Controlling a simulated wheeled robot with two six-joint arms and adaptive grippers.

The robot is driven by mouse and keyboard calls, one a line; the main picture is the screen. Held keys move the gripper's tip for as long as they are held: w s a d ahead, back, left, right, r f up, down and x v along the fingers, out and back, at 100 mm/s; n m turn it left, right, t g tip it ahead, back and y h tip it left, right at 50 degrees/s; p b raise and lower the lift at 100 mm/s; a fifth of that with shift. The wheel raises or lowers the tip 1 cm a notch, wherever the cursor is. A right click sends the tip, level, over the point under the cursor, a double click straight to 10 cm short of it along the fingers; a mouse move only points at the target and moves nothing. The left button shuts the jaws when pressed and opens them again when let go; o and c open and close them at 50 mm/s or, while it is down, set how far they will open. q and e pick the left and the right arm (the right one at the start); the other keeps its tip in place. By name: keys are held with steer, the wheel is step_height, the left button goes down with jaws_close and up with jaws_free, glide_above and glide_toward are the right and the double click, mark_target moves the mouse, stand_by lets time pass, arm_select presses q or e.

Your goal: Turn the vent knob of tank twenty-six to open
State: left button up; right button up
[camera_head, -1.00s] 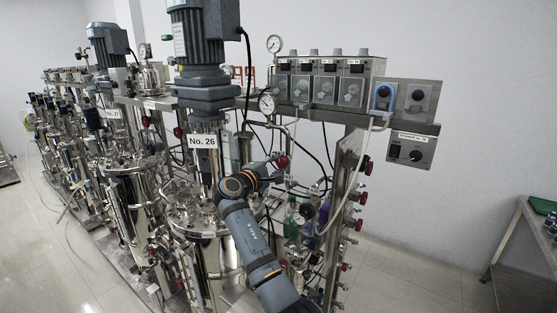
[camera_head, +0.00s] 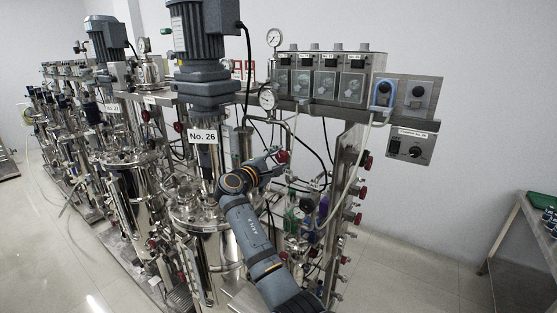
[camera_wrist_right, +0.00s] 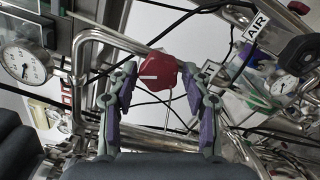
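Tank twenty-six (camera_head: 197,219) is a steel vessel under a grey motor, with a "No. 26" sign (camera_head: 203,136) in the head view. A red knob (camera_head: 283,156) sits on the pipework to the right of the sign. In the right wrist view the red knob (camera_wrist_right: 160,72), with a pale line on its face, appears between the fingertips. My right gripper (camera_wrist_right: 158,68) is open, a finger on each side of the knob, with small gaps visible; I cannot tell the depth. In the head view my right gripper (camera_head: 271,167) is beside the knob. My left gripper is not in view.
A bent steel pipe (camera_wrist_right: 97,34) and a pressure gauge (camera_wrist_right: 23,63) lie left of the fingers. An "AIR" label (camera_wrist_right: 257,25) is at the right. Black cables hang nearby. A panel with several red knobs (camera_head: 363,192) stands further right.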

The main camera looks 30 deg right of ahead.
steer(key=shift+o, duration=0.5)
steer(key=v, duration=0.7)
steer(key=shift+a, duration=0.3)
steer(key=shift+d, duration=0.15)
